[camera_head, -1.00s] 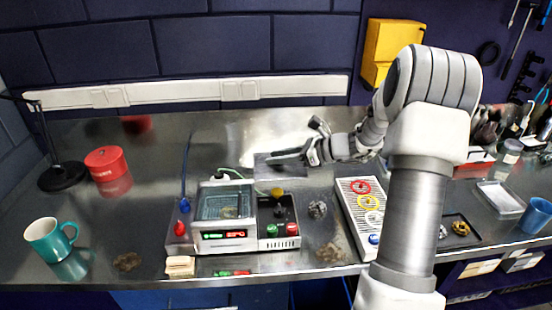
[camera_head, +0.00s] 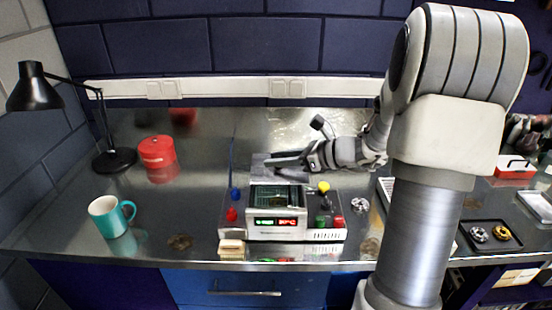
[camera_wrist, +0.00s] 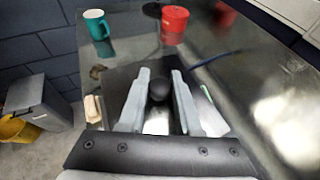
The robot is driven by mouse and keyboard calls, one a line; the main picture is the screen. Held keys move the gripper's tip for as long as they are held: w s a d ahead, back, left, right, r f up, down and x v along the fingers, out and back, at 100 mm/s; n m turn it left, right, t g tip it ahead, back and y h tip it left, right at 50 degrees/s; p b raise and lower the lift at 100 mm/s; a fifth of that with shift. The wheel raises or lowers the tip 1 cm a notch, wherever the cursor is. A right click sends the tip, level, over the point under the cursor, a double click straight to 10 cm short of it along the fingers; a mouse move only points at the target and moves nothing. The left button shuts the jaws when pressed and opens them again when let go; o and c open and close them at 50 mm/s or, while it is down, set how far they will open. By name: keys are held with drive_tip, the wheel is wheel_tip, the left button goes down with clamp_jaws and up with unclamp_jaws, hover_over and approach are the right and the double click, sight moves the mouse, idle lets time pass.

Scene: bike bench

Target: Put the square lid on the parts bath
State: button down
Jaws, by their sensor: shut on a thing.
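The parts bath (camera_head: 277,226) is a light box with lit green and red displays on its front. Its top is open and shows a dark, greenish inside. My gripper (camera_head: 276,163) is just beyond and above the bath in the head view. It is shut on the black knob of the square lid (camera_head: 262,175), a flat grey plate that appears roughly level. In the wrist view the knob (camera_wrist: 158,90) sits between the two fingers of my gripper (camera_wrist: 160,80). The lid's plate shows dark around them. I cannot tell how high the lid is above the bath.
A teal mug (camera_head: 108,217) and a red tin (camera_head: 157,150) stand to the left, near a black lamp (camera_head: 115,160). Coloured knobs flank the bath. A small light block (camera_head: 231,248) lies in front. A dark tray (camera_head: 490,236) with round parts is at right.

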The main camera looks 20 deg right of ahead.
sight(275, 178)
drive_tip(key=shift+s+a, duration=0.15)
drive_tip(key=shift+a, duration=0.3)
drive_tip(key=shift+f+b, duration=2.35)
drive_tip(key=shift+f, duration=0.45)
drive_tip(key=shift+f+b, duration=0.35)
drive_tip(key=shift+f, duration=0.2)
drive_tip(key=c, duration=0.5)
unclamp_jaws()
drive_tip(key=shift+d, duration=0.1)
